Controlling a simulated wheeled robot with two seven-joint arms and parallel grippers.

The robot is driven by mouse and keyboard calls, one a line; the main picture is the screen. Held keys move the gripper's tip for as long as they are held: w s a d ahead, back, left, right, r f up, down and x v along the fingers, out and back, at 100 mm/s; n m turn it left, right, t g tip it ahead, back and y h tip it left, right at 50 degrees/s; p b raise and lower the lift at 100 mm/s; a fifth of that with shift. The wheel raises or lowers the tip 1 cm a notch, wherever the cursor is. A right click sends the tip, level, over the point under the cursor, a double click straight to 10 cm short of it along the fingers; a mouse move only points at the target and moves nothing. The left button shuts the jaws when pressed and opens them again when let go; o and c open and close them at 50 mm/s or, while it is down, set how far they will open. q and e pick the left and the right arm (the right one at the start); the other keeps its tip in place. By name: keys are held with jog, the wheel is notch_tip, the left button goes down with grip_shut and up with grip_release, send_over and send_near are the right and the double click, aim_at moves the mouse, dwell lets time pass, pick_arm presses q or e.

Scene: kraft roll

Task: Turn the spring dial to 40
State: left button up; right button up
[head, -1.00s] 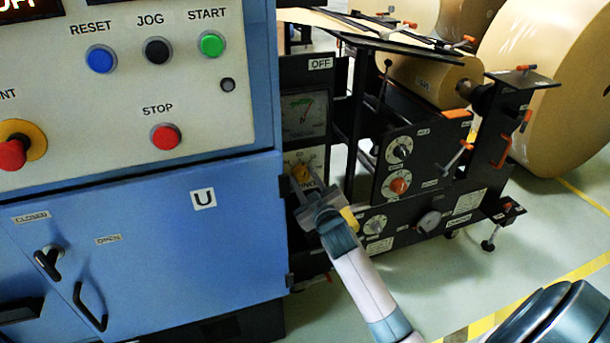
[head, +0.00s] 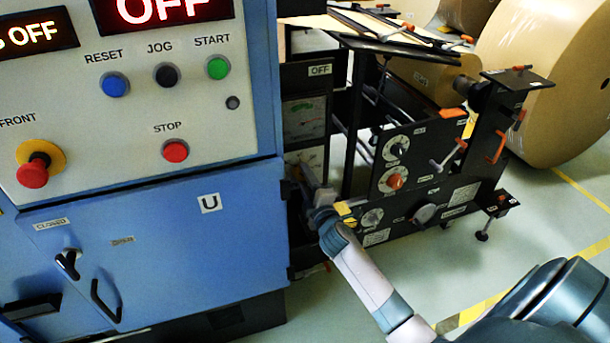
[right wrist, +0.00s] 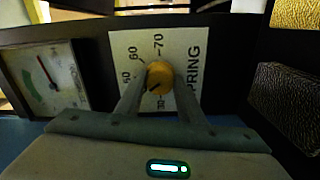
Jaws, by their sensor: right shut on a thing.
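The spring dial's yellow knob (right wrist: 160,77) sits on a white plate (right wrist: 185,45) marked SPRING, turned sideways in the right wrist view. Numerals 50, 60 and 70 show around it, and one that looks like 30 below. The knob's dark mark points to the lower left, between 50 and that lower numeral; the finger covers the scale there. My right gripper (right wrist: 160,88) is shut on the knob, one finger at each side. In the head view my right gripper (head: 309,184) reaches behind the blue cabinet's edge, and the knob is hidden. My left gripper is out of view.
The blue cabinet (head: 150,240) stands close left of my right gripper. A gauge (head: 304,118) is above the dial. A black panel with other dials (head: 396,180) is to the right.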

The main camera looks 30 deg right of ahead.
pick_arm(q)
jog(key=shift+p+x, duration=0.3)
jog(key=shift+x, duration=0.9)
pick_arm(e)
jog(key=shift+w+r+n, duration=0.1)
jog(key=shift+r+n, duration=0.15)
jog(key=shift+n, duration=0.75)
jog(key=shift+d, duration=0.1)
jog(key=o, duration=1.1)
jog(key=shift+c, duration=0.2)
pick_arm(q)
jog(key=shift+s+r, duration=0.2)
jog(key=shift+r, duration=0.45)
pick_arm(e)
jog(key=v, duration=1.7)
jog(key=shift+f, duration=0.2)
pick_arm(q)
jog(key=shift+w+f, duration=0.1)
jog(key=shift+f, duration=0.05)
pick_arm(e)
jog(key=shift+a+f, duration=0.1)
jog(key=shift+a, duration=0.1)
